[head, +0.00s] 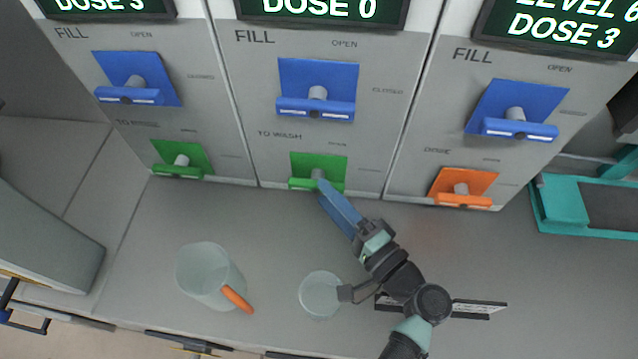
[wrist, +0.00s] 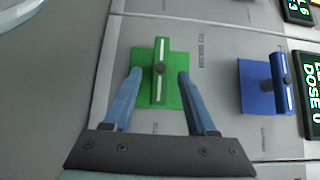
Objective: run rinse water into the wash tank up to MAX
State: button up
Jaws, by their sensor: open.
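The middle panel (head: 250,110) has a green valve handle (head: 300,184) marked TO WASH, which also shows in the wrist view (wrist: 160,88). My gripper (head: 321,186) reaches it from below right. In the wrist view its two blue fingers stand apart, one on each side of the green handle, with gaps showing. Above it is a blue FILL handle (head: 315,108), its bar level in the head view. The middle display (head: 322,10) reads DOSE 0; its upper line is cut off. I cannot make out a tank or a MAX mark.
The left panel has a blue handle (head: 130,96) and a green one (head: 178,170). The right panel has a blue handle (head: 520,130) and an orange one (head: 463,199). A clear jug with an orange handle (head: 236,298) stands on the counter (head: 160,225). A teal frame (head: 560,205) is at right.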

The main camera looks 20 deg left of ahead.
aim_at(319, 192)
jog(key=shift+x, duration=1.65)
grip_shut()
